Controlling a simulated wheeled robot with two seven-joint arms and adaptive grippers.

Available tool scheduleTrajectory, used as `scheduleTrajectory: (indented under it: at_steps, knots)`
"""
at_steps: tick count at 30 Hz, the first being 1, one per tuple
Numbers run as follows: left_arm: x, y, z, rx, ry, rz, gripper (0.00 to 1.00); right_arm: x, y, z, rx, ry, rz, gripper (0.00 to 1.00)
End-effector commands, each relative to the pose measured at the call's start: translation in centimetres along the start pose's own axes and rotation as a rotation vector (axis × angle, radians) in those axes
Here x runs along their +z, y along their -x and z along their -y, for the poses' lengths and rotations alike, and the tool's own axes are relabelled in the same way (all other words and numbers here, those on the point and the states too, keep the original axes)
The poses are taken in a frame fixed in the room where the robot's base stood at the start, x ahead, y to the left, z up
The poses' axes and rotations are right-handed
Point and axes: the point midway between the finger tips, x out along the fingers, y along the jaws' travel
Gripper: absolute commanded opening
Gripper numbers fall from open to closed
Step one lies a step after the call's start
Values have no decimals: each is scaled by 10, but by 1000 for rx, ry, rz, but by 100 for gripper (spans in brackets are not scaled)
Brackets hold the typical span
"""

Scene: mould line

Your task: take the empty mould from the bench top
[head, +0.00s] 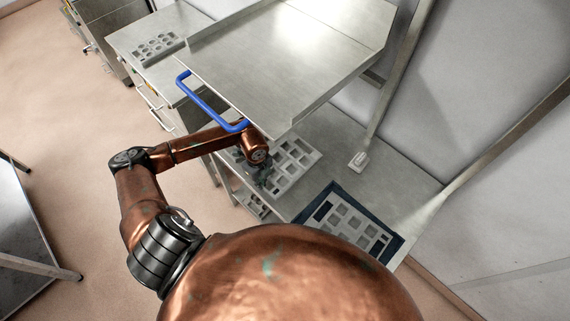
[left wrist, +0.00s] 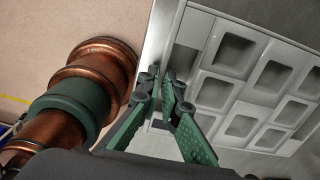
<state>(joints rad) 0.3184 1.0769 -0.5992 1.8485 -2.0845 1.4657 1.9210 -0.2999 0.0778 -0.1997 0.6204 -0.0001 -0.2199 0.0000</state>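A pale grey mould (head: 295,161) with several square hollows lies on the bench top, partly under the raised metal shelf; the hollows that show look empty. It also shows close up in the left wrist view (left wrist: 239,85). My left gripper (head: 262,178) is at the mould's left edge. In the left wrist view its green fingers (left wrist: 159,83) are close together, with the mould's rim between their tips, and look shut on it. The exact contact is partly hidden by the fingers. My right gripper is not in view.
A raised metal shelf (head: 290,50) with a blue handle (head: 205,103) overhangs the bench (head: 385,165). A dark blue frame (head: 317,211) with another mould (head: 352,222) lies nearer me. Another mould (head: 157,46) sits on the left cabinet. Bare bench lies right of the mould.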

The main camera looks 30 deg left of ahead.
Motion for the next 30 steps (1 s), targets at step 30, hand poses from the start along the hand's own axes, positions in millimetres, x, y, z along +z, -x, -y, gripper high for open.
scheduleTrajectory:
  at_steps: [30]
  knots:
    - [2, 32, -52, 4, 0, 4, 0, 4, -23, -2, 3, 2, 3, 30]
